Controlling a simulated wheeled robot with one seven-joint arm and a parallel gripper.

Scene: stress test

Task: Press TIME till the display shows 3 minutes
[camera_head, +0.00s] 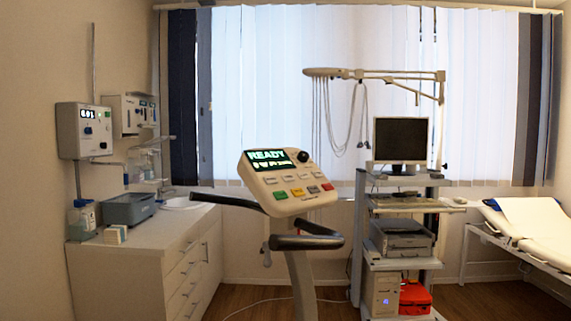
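A grey-white treadmill-style console (256,189) stands on a post in the middle of the view, tilted up towards me. Its dark display (271,160) shows READY in bright letters. A second, smaller line below is too small to read. The button labels are too small to read, so I cannot tell which one is TIME. A dark round knob (303,156) sits at the console's upper right. My gripper is not in view.
Dark handlebars (306,241) stick out at the console's left and below it. A cart (404,264) with a monitor (400,140) stands to the right, under a cable arm (375,75). A cabinet (140,253) stands left, an examination couch (538,238) at far right.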

